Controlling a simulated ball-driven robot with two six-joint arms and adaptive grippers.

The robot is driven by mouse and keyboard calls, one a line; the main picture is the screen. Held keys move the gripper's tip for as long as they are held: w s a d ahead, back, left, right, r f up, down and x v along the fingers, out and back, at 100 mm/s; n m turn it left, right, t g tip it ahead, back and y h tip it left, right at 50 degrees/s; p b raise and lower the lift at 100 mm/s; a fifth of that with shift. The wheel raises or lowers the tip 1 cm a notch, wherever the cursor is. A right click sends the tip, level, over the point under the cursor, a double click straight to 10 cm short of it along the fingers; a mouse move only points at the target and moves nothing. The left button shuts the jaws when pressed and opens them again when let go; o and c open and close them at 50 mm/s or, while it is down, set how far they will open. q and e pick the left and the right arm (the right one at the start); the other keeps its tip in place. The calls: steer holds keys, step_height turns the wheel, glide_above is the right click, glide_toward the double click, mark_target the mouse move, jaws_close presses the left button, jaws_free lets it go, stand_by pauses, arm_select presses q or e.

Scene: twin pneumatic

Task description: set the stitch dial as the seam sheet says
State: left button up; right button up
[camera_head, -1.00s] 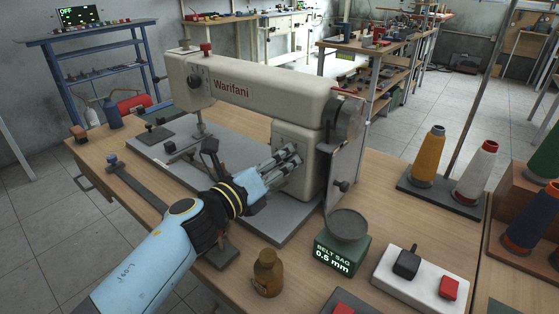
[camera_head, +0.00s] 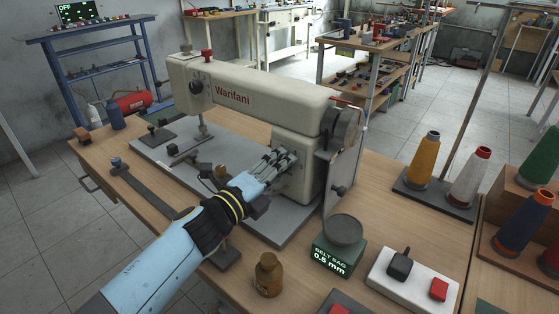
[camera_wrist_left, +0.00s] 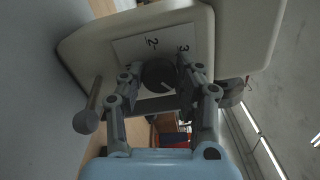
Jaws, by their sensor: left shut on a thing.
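A cream sewing machine marked Warifani (camera_head: 250,95) stands on a grey bed plate on the wooden table. In the left wrist view, a dark round stitch dial (camera_wrist_left: 158,74) sits on the machine's pillar, beside a pale scale plate (camera_wrist_left: 140,46) showing 2 and 3. My left gripper (camera_head: 283,160) is at the pillar, its fingers shut on the dial from both sides. The fingers hide the dial in the head view, and its exact setting is hard to read. I cannot make out a seam sheet. My right gripper is not in view.
A green box reading "BELT SAG 0.5 mm" (camera_head: 332,257), a brown bottle (camera_head: 268,275) and a white switch box (camera_head: 413,283) stand at the front. Thread cones (camera_head: 468,176) stand on the right. A lever with a round knob (camera_wrist_left: 88,113) projects near my fingers.

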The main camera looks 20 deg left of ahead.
arm_select(q)
steer(key=shift+n+p, duration=1)
steer(key=shift+n, duration=1.2)
steer(key=shift+f, duration=0.1)
steer(key=o, duration=1.2)
steer(key=shift+c, duration=0.2)
steer(key=v, duration=1.2)
